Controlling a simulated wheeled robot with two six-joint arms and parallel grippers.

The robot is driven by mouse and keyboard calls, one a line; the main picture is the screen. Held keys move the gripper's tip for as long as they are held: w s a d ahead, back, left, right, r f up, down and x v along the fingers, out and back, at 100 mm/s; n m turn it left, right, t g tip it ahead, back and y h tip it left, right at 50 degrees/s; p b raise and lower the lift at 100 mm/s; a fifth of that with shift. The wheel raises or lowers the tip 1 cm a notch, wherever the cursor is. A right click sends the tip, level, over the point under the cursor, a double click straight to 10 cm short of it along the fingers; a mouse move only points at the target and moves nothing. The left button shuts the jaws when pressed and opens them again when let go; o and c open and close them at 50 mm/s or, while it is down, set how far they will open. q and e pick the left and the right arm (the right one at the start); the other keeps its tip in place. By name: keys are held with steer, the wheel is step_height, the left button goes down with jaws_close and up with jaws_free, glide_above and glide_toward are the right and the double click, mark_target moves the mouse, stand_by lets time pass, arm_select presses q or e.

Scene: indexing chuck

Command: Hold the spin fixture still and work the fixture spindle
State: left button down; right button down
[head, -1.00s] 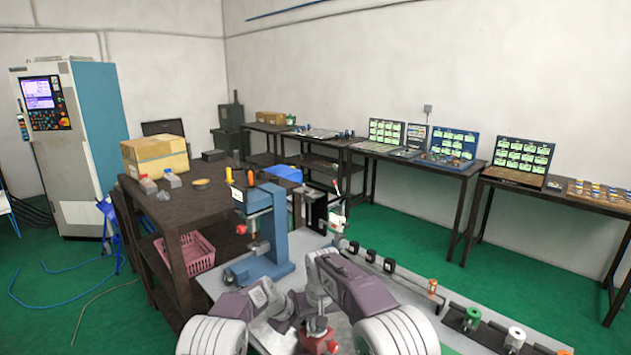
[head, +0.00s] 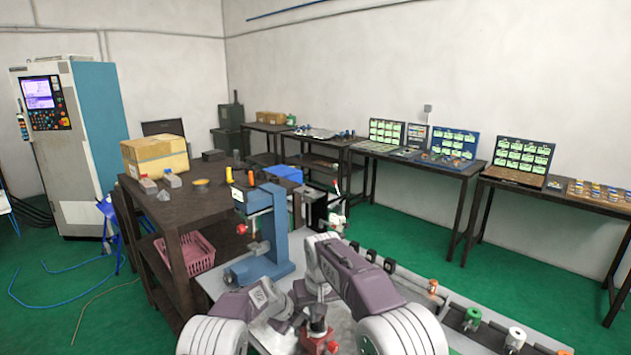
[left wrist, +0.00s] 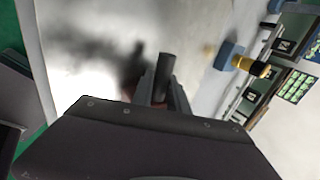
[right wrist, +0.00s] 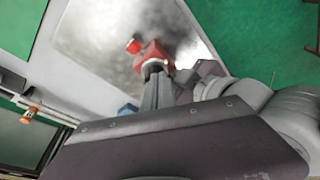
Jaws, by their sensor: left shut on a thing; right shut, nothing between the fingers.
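The spin fixture (head: 318,345) is a small red body on the bright metal plate at the bottom middle of the head view, partly hidden by my arms. In the right wrist view its red block (right wrist: 152,52) has a red knob on one side. A dark upright cylinder (left wrist: 167,68), apparently the spindle, shows between the left fingers in the left wrist view. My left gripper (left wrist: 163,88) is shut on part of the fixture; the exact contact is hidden. My right gripper (right wrist: 155,72) is shut and empty, its tips close against the red block; I cannot tell whether they touch.
A blue press-like stand (head: 278,235) rises behind and left of the fixture. A rail with black clips (head: 388,265) and a tray with green and white spools (head: 515,337) lie to the right.

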steer(key=shift+r, duration=0.8)
glide_above(319, 333)
steer(key=s+d, duration=0.1)
steer(key=d, duration=0.1)
steer(key=shift+s+a+f, duration=0.1)
steer(key=shift+a+f, duration=0.05)
steer(key=shift+f, duration=1.35)
steer(key=shift+s+a+f, duration=0.1)
steer(key=shift+f, duration=1.4)
steer(key=shift+w, duration=0.1)
steer(key=shift+w+a, duration=0.1)
steer(key=shift+a, duration=0.2)
steer(key=shift+s+a, duration=0.2)
steer(key=shift+a, duration=0.15)
